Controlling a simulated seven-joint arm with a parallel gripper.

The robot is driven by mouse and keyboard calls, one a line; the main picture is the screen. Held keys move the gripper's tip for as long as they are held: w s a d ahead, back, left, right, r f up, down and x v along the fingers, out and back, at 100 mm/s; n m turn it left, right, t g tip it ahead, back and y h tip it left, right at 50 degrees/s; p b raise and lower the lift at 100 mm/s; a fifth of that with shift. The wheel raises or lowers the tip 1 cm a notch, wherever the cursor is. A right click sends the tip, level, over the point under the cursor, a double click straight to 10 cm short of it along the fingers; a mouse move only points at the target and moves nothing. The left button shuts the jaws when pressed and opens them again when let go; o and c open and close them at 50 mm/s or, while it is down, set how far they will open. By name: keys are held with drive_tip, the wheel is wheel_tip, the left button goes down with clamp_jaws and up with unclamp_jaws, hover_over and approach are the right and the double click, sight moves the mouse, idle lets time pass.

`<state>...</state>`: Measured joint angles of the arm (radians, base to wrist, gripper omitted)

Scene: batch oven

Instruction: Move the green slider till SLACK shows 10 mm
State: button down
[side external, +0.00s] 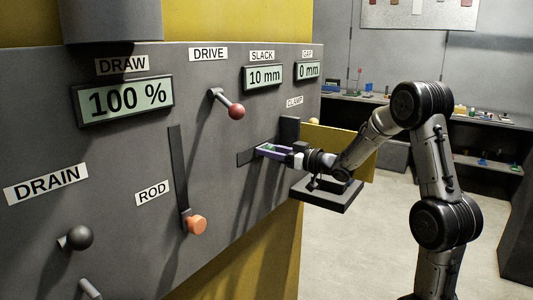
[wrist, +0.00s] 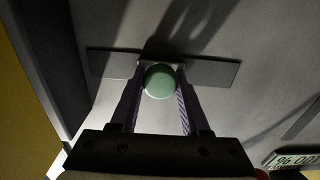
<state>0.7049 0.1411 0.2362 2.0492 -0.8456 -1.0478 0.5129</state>
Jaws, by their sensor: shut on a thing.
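The green slider knob (wrist: 160,81) sits in a dark horizontal slot (wrist: 213,71) on the grey panel, around the middle of the slot in the wrist view. My gripper (wrist: 160,92) is shut on the knob, with one purple finger on each side. In the side view my gripper (side external: 268,151) reaches the panel at the slot (side external: 246,157), and the fingers hide most of the knob. The SLACK display (side external: 264,77) reads 10 mm.
The DRAW display (side external: 125,99) reads 100 % and the GAP display (side external: 308,71) reads 0 mm. A red-knobbed lever (side external: 236,111) stands out above my gripper. An orange knob (side external: 197,224) and a black knob (side external: 79,238) are further left. A dark vertical block (side external: 290,130) is close by.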

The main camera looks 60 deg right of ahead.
drive_tip(key=shift+c, duration=2)
unclamp_jaws()
drive_tip(key=s, duration=1.3)
drive_tip(key=shift+s, duration=0.4)
